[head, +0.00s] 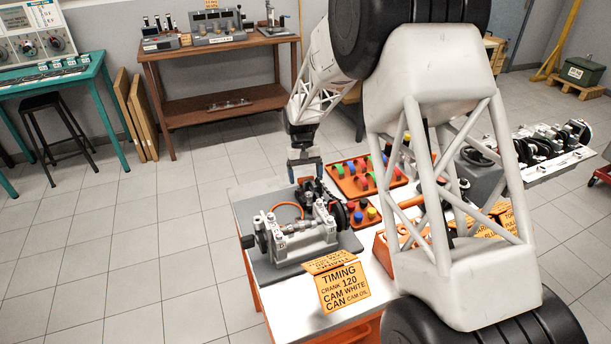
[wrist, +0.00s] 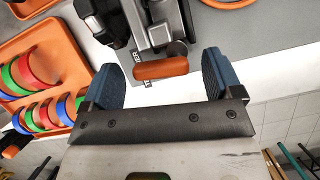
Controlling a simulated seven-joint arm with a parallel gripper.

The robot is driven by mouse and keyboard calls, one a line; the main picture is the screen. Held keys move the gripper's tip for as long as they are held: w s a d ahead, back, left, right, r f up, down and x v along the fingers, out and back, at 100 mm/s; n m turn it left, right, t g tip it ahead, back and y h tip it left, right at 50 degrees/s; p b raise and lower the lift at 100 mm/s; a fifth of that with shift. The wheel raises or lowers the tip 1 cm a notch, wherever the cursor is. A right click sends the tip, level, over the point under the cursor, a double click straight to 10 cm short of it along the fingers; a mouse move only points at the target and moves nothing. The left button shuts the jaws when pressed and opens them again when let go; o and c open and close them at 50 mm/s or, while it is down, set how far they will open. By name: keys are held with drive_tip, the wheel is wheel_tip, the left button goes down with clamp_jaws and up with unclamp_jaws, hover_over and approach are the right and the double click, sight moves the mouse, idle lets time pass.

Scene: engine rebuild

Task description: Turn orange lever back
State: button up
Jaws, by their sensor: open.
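The orange lever (wrist: 161,69) shows in the wrist view as a short rounded bar at the near end of a black and grey device (wrist: 150,30). My gripper (wrist: 158,65) is open, with one blue finger on each side of the lever and a clear gap to both. Whether the fingertips are level with the lever in height I cannot tell. In the head view my gripper (head: 305,172) is above the back edge of the bench, just behind the dark device. The lever itself cannot be made out there.
An orange tray (wrist: 60,28) with coloured rings lies left of the device in the wrist view. A metal engine assembly (head: 300,236) stands on the grey mat (head: 246,203), with an orange ring (head: 286,207) beside it. A timing sign (head: 340,285) stands in front.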

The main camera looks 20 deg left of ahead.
drive_tip(key=shift+f, duration=0.1)
drive_tip(key=shift+c, duration=0.3)
drive_tip(key=c, duration=0.9)
drive_tip(key=shift+o, duration=0.2)
drive_tip(key=shift+n, duration=0.5)
drive_tip(key=shift+w+a+n+t+h, duration=0.1)
drive_tip(key=shift+a+n+t+h, duration=0.2)
drive_tip(key=shift+n, duration=0.55)
drive_tip(key=shift+w+n+t+h, duration=0.1)
drive_tip(key=shift+n+t, duration=0.25)
drive_tip(key=shift+n, duration=0.55)
drive_tip(key=shift+a+n+t+h, duration=0.2)
drive_tip(key=shift+n+t, duration=0.15)
drive_tip(key=shift+n, duration=0.5)
drive_tip(key=o, duration=0.9)
